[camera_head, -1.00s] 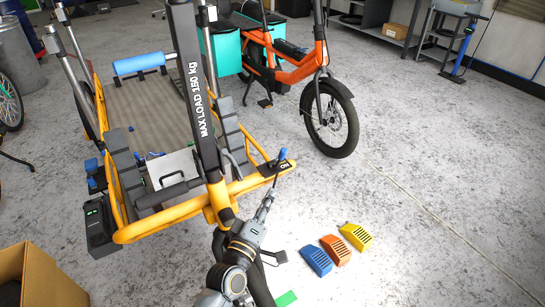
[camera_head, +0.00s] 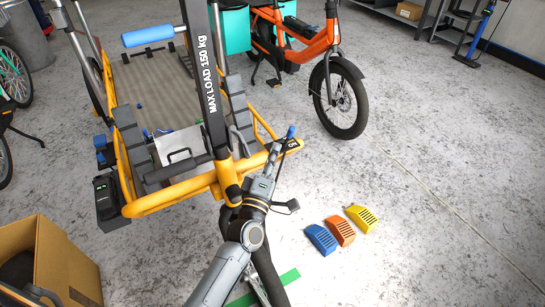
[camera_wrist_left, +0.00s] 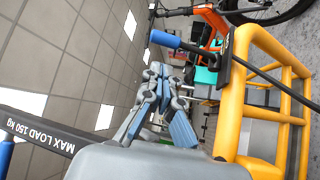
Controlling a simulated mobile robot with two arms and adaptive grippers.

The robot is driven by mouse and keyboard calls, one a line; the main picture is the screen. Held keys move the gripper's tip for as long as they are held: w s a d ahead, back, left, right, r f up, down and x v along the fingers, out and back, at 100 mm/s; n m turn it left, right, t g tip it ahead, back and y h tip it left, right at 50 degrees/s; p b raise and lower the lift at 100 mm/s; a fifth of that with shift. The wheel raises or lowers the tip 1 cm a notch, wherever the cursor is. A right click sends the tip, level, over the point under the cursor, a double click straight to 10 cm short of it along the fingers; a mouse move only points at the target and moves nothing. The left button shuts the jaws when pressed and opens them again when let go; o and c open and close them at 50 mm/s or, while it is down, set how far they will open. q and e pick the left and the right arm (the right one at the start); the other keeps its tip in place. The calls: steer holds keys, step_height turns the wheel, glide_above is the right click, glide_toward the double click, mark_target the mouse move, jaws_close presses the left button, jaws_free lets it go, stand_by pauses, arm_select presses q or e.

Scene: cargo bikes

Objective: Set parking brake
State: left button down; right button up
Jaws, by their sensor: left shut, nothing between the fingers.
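The parking brake lever has a blue grip (camera_head: 291,131) and stands by a black marked plate (camera_head: 292,146) at the right corner of the cargo bike's yellow frame (camera_head: 176,194). My left gripper (camera_head: 276,149) is shut and empty, close to the lever's left side in the head view. It hides the lower part of the lever there. In the left wrist view, the blue grip (camera_wrist_left: 163,39) and its dark rod lie beyond and above my left fingers (camera_wrist_left: 160,78). I cannot tell whether they touch. My right gripper is out of view.
Blue, orange and yellow wedge blocks (camera_head: 342,231) lie on the floor to the right. A cardboard box (camera_head: 62,265) stands at the lower left. An orange bike (camera_head: 310,45) stands behind.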

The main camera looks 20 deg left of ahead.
arm_select(q)
steer(key=x, duration=0.6)
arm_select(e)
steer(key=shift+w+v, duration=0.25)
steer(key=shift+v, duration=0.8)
arm_select(q)
steer(key=shift+b, duration=0.4)
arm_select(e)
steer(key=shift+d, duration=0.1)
